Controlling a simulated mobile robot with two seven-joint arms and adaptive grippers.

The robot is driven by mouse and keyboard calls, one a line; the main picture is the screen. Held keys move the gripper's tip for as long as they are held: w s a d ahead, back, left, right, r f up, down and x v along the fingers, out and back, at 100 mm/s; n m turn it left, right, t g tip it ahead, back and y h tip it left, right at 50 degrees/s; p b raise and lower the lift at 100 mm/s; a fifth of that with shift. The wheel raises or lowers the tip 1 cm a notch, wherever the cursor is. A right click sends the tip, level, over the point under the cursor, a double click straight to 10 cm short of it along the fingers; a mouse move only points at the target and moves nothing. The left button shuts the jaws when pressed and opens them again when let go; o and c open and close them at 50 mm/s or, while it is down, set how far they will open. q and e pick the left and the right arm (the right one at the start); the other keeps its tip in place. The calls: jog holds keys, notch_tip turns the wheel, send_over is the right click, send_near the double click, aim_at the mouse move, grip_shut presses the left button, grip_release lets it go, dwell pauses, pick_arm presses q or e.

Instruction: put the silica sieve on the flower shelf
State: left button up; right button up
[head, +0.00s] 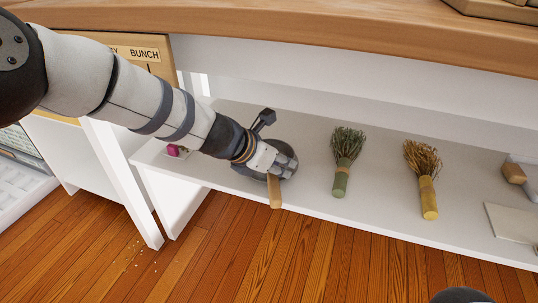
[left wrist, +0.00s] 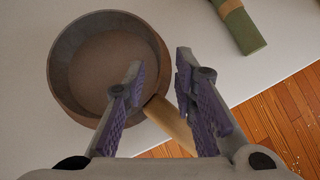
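The silica sieve (head: 284,145) is a round, dark-rimmed pan with a wooden handle (head: 274,192). It rests on the white flower shelf (head: 384,205), with its handle sticking out past the front edge. In the left wrist view, the sieve (left wrist: 100,62) lies at the upper left, with its brown mesh or base facing up. My left gripper (left wrist: 160,68) is open above it. One finger overlaps the pan, the other is to the right of the rim, and the handle (left wrist: 170,122) shows between them. In the head view, my left gripper (head: 284,166) covers part of the sieve. My right gripper is not visible.
A green bunch (head: 345,160) and a yellow bunch (head: 425,178) lie on the shelf to the right. A small pink item (head: 173,150) is at the left end. A wooden counter (head: 330,28) overhangs the shelf. Wooden floor (head: 290,255) is in front.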

pick_arm(q)
jog(key=p+v, duration=0.3)
jog(key=v, duration=0.7)
jog(key=shift+s+a+r, duration=0.15)
jog(key=shift+r, duration=0.1)
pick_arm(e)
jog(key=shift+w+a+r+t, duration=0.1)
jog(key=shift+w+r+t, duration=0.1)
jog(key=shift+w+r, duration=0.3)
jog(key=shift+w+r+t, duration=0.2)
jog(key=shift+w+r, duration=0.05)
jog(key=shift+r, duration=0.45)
